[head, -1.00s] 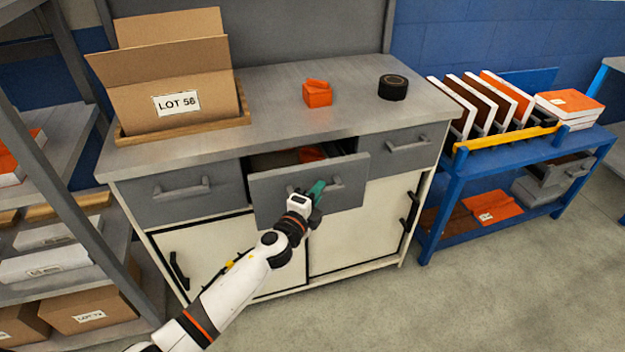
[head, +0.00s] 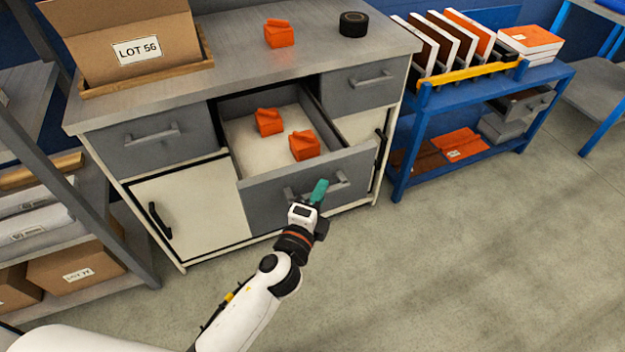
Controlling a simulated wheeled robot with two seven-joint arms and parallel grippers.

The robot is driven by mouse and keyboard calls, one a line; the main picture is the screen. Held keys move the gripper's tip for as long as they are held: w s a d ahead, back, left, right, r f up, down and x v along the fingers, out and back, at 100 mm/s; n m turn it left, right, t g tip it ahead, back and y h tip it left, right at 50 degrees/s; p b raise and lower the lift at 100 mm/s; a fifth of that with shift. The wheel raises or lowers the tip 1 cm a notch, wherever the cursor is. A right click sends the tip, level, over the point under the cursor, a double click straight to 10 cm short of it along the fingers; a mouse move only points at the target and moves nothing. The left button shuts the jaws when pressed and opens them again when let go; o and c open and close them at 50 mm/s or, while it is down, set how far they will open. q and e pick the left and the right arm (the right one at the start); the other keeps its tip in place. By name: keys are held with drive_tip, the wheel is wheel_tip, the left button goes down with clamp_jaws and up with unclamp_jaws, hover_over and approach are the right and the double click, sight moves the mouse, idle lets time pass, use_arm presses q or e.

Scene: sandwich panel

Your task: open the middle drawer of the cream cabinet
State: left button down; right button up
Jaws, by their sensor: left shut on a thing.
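The cream cabinet (head: 180,203) has a grey top and three grey drawers side by side above cream doors. Its middle drawer (head: 262,207) is pulled far out. Two orange blocks, one at the back (head: 268,122) and one nearer the front (head: 304,145), lie inside on its pale floor. My left gripper (head: 317,194) is at the drawer front and shut on the drawer's bar handle (head: 338,183); the gripper partly hides the handle. The left drawer (head: 150,142) and right drawer (head: 362,85) are shut. My right gripper is not in view.
On the cabinet top are an open carton (head: 130,40) in a wooden tray, an orange block (head: 279,35) and a black round object (head: 353,24). A blue trolley (head: 480,85) stands to the right, shelving (head: 40,150) to the left. The floor in front is clear.

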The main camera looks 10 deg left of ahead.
use_arm(q)
drive_tip(key=shift+s+d, duration=0.25)
drive_tip(key=shift+s, duration=0.15)
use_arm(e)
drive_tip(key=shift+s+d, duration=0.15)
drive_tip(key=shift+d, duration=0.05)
use_arm(q)
drive_tip(key=c, duration=1.4)
unclamp_jaws()
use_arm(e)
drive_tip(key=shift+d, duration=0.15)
